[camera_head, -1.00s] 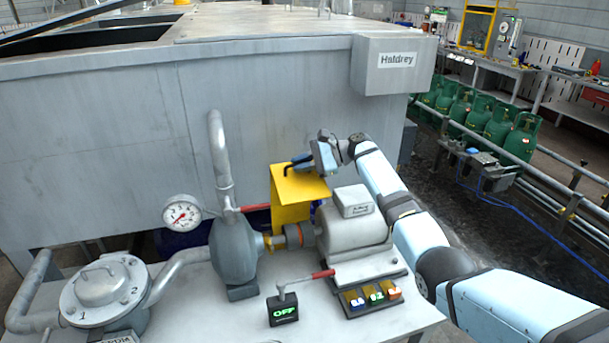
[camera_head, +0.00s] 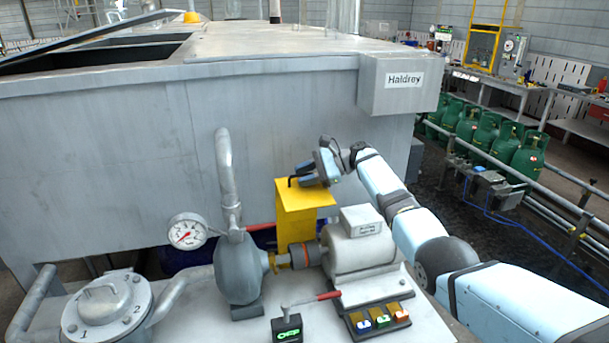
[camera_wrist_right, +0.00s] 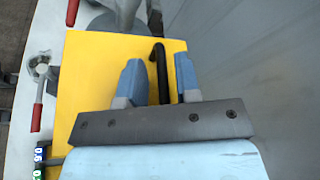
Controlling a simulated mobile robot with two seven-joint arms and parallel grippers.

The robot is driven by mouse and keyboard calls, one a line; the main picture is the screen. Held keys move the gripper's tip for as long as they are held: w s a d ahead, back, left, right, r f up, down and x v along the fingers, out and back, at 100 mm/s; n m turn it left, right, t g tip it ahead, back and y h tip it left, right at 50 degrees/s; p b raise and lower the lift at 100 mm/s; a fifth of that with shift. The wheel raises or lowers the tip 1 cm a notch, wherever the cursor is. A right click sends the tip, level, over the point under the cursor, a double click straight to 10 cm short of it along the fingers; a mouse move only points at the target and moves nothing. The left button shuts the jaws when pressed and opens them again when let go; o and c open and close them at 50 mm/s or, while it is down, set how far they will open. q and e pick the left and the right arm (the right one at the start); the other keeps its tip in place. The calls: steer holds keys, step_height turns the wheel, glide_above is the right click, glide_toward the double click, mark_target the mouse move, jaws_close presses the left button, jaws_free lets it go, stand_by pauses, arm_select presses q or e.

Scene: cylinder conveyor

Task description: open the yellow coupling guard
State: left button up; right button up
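The yellow coupling guard (camera_head: 297,197) stands over the shaft coupling between pump and motor, with a flat top plate and a vertical plate below. A thin black handle (camera_head: 292,180) stands up from it. My right gripper (camera_head: 303,174) is at the handle, just above the top plate. In the right wrist view the blue fingers of my right gripper (camera_wrist_right: 158,78) are apart over the yellow plate (camera_wrist_right: 85,75). The black handle (camera_wrist_right: 160,68) lies between them, closer to the right-hand finger, with a gap showing on the left. My left gripper is not in view.
The grey pump (camera_head: 238,270) and motor (camera_head: 350,242) flank the guard. A red-handled lever (camera_head: 322,297), a switch box (camera_head: 287,329) and a button panel (camera_head: 378,319) are in front. A gauge (camera_head: 187,231) is left. The large grey tank (camera_head: 100,160) closes off the back.

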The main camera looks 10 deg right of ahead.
steer(key=shift+d, duration=0.1)
steer(key=shift+b+v, duration=1.3)
steer(key=shift+v, duration=5.55)
